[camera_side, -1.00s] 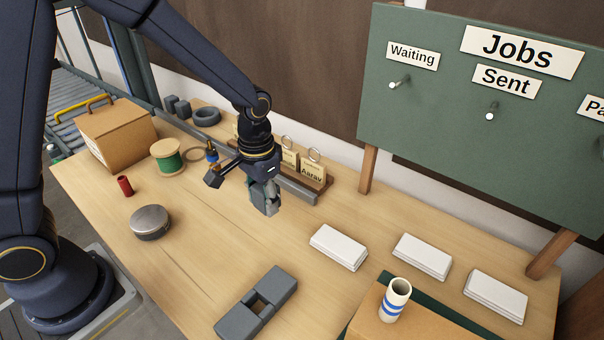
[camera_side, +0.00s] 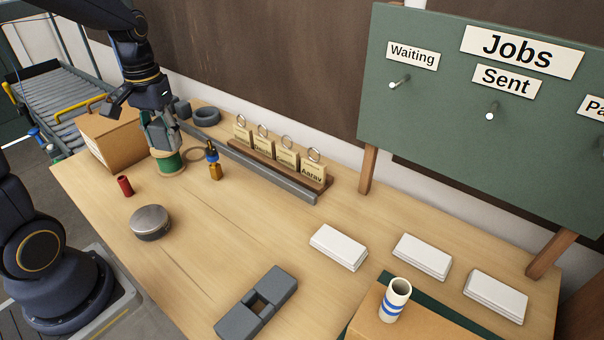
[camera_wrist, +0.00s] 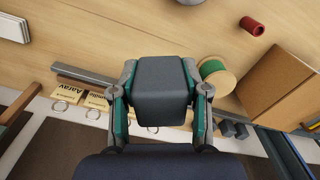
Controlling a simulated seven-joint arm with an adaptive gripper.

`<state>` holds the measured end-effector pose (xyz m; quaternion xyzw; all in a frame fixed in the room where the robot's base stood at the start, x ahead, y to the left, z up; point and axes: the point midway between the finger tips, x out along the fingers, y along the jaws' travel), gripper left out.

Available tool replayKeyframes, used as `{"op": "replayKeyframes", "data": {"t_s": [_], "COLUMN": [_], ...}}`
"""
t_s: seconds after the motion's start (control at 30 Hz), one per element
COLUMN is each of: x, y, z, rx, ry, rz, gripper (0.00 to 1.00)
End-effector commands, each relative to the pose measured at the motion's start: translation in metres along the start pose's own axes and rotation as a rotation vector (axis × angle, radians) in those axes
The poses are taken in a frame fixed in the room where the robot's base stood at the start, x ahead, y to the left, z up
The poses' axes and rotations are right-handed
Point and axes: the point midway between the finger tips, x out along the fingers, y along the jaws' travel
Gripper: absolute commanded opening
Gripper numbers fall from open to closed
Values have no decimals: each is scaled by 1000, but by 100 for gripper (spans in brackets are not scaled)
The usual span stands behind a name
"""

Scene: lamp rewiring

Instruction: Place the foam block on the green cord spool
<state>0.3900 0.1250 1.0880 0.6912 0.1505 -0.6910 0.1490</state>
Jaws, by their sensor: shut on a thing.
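My gripper (camera_side: 161,136) is shut on the dark grey foam block (camera_wrist: 162,88). The block fills the space between the two fingers in the wrist view. In the side view the fingers hide much of it. The green cord spool (camera_side: 171,164) stands upright on the table, with green cord between pale wooden flanges. In the side view my gripper covers the spool's top. In the wrist view the spool (camera_wrist: 218,76) shows just right of the block, partly behind the right finger. I cannot tell whether block and spool touch.
A cardboard box (camera_side: 117,140) stands left of the spool. A small amber bottle (camera_side: 215,170) is to its right, and a red cylinder (camera_side: 125,186) and round tin (camera_side: 150,222) are nearer. A tag rack (camera_side: 280,165) lies behind.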

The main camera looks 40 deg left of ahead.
Motion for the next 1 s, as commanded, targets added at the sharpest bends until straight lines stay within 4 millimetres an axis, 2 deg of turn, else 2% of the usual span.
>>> {"op": "replayKeyframes", "data": {"t_s": [0.03, 0.1, 0.2, 0.3, 0.37, 0.47, 0.77, 0.9, 1.0], "x": [-5, -11, -15, -16, -15, -9, 28, 57, 70], "y": [-27, -56, -88, -106, -112, -117, -130, -133, -134], "z": [-3, -4, -2, 3, 3, -8, -86, -108, -120], "rx": [-82, -174, -274, -332, -350, -362, -360, -360, -359], "ry": [1, 0, -1, -2, -2, -5, -6, -6, -4], "rz": [0, -1, -1, -1, -1, -1, 0, -1, 0], "gripper": [32, 32, 32, 32, 32, 32, 32, 32, 32]}}
